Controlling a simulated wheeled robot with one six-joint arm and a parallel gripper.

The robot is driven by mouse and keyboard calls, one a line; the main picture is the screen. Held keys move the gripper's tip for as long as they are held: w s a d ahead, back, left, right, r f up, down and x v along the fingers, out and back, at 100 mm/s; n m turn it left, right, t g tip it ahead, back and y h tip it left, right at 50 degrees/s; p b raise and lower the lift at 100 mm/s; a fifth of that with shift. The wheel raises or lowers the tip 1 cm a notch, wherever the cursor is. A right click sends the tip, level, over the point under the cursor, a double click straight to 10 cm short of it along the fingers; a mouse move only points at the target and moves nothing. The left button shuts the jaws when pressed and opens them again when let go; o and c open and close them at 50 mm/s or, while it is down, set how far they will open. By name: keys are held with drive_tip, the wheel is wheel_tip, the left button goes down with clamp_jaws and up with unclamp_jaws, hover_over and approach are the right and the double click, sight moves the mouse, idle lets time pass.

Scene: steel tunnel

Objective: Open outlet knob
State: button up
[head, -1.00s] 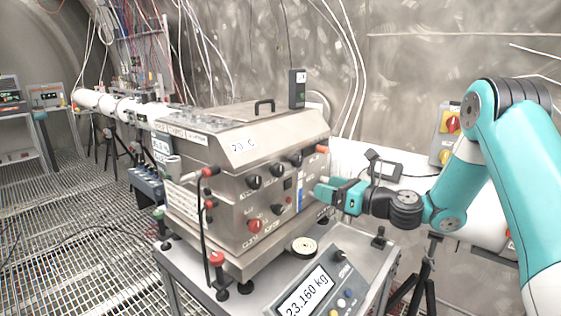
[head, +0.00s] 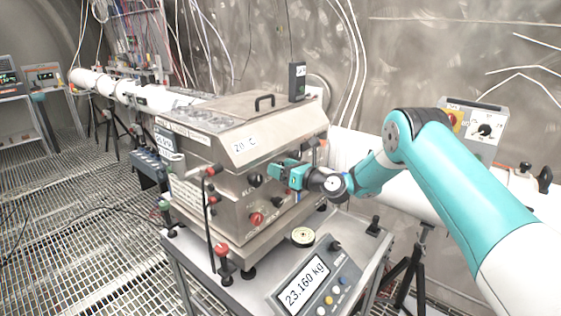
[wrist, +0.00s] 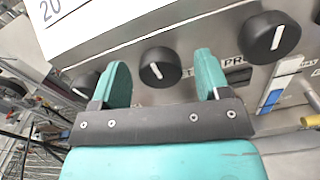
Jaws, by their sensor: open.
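A steel instrument box (head: 228,205) has a row of black knobs with white pointer lines on its front. My gripper (head: 277,170) is at this front, with its fingers open. In the wrist view, one black knob (wrist: 160,67) lies between the teal fingertips (wrist: 163,72), with visible gaps on both sides. Another black knob (wrist: 272,38) is to the right, and a third (wrist: 85,82) is partly hidden behind the left finger. No outlet label is readable, so I cannot tell which knob is the outlet knob. The gripper covers part of the front in the head view.
A red knob (head: 257,218) sits lower on the front. A scale display (head: 305,285) reading 23.160 kg stands before the box. A red-topped post (head: 221,251) with a cable rises at the front left.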

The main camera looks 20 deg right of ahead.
drive_tip(key=shift+w+a, duration=0.3)
drive_tip(key=shift+w, duration=0.15)
drive_tip(key=c, duration=0.9)
